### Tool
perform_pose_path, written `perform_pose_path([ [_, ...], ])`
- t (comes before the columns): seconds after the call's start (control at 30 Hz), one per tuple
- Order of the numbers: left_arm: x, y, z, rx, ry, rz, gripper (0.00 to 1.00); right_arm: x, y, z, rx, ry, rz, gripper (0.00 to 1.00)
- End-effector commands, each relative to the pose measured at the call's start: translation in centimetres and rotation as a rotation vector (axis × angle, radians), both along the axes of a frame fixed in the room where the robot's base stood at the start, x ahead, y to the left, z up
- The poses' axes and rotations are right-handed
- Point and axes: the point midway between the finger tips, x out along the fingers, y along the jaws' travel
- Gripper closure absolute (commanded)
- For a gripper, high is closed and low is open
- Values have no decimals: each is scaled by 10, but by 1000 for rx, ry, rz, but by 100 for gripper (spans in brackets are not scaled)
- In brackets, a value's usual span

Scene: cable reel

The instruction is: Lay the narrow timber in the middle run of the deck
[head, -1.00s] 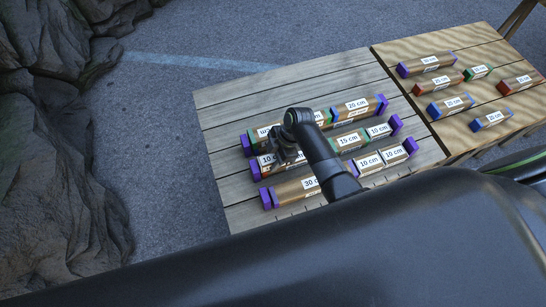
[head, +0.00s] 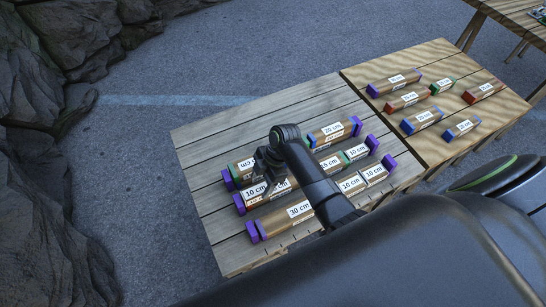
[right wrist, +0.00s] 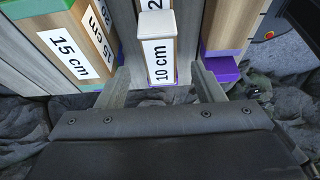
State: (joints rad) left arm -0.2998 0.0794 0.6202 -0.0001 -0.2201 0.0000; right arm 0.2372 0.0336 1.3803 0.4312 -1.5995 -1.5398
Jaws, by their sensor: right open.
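The deck (head: 208,142) is a grey plank table with three runs of labelled timbers between purple end blocks. The middle run holds a 10 cm timber (head: 256,190) at its left end, and a 15 cm and a 10 cm timber (head: 357,152) farther right. My right gripper (head: 267,172) is over the left part of this run and hides part of it. In the right wrist view, a slim timber labelled 10 cm (right wrist: 157,55) stands between the open fingers of my right gripper (right wrist: 160,85), with gaps at both sides. My left gripper is not in view.
The back run has a 20 cm timber (head: 331,129); the front run has a 30 cm timber (head: 298,211) and two 10 cm ones. A lighter table (head: 440,65) at the right holds several loose timbers. The deck's back left is bare.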

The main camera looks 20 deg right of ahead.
Motion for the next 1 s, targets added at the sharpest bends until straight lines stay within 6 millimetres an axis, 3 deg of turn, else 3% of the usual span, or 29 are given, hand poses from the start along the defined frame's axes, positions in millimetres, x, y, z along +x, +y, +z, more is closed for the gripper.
perform_pose_path([
  [0.3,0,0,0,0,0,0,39,2,-29,67,-3,-5,1,39],
  [0.5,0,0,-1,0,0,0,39,2,-41,99,-2,-2,0,39],
  [0.7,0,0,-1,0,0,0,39,2,-46,112,-1,0,1,39],
  [1.0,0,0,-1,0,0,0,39,-2,-47,109,-5,6,-22,39],
])
